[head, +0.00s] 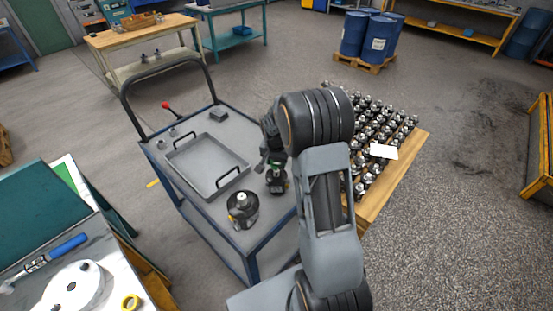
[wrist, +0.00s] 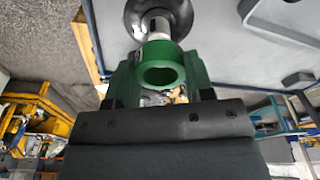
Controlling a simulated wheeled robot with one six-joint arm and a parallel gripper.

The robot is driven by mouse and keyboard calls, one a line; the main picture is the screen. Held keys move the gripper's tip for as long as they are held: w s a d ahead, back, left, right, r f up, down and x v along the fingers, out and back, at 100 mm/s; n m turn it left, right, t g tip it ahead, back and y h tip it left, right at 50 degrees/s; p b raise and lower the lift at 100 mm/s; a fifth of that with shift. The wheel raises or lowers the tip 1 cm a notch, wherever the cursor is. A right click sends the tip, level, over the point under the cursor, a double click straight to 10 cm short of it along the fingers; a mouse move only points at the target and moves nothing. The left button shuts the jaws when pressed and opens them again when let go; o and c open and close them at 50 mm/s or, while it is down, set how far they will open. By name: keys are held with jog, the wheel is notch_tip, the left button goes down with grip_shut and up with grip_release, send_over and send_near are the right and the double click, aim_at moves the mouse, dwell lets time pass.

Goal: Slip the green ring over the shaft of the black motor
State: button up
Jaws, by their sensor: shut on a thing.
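My gripper (head: 274,164) is over the right side of the grey trolley. In the wrist view my gripper (wrist: 162,70) has its green fingers shut on the green ring (wrist: 162,50), with the ring's hole clear. A motor's dark round body (wrist: 172,10) and pale metal shaft (wrist: 155,24) show just beyond the ring. The ring's rim overlaps the shaft's end in the picture; I cannot tell whether they touch. In the head view a black motor (head: 243,210) stands upright on the trolley's near corner. Another small dark part (head: 277,187) sits right below my gripper, partly hidden.
The trolley (head: 205,212) carries a grey tray (head: 190,180) with raised handles left of my gripper. A wooden table (head: 398,180) full of several metal parts stands to the right. A bench (head: 40,270) with a white disc and yellow ring is front left.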

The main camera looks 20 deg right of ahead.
aim_at(276, 169)
jog(key=shift+f, duration=0.55)
jog(key=shift+s+a+b, duration=0.1)
jog(key=shift+b, duration=0.2)
jog(key=shift+f+b, duration=0.2)
jog(key=shift+b, duration=0.15)
dwell(0.6)
jog(key=shift+f+b, duration=1.1)
jog(key=shift+f, duration=0.2)
jog(key=o, duration=1)
jog(key=shift+r, duration=0.15)
